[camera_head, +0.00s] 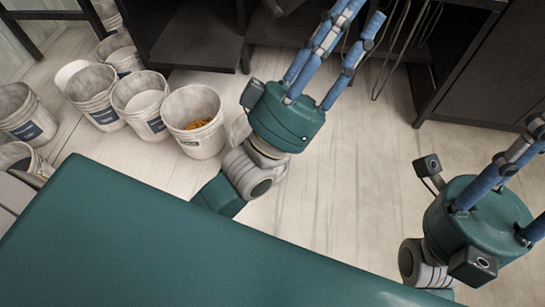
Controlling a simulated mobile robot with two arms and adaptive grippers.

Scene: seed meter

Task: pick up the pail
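Several white pails stand on the floor at the left. The pail nearest my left arm (205,141) is upright, has a dark label and holds orange-yellow grains. A second pail (147,119) beside it holds something pale. My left gripper (361,10) has blue fingers spread apart with nothing between them. It points up the picture, away from the pails, and its green palm is just right of the grain pail. My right gripper (535,175) is at the right edge, far from the pails. Its blue fingers are spread apart, and their tips are cut off by the frame.
More pails (92,107) crowd the left side, close together. A dark shelf unit (195,45) stands behind them, and a dark cabinet (480,75) is at the upper right. Dark cables (395,40) hang near the cabinet. The pale floor (340,190) between my arms is clear.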

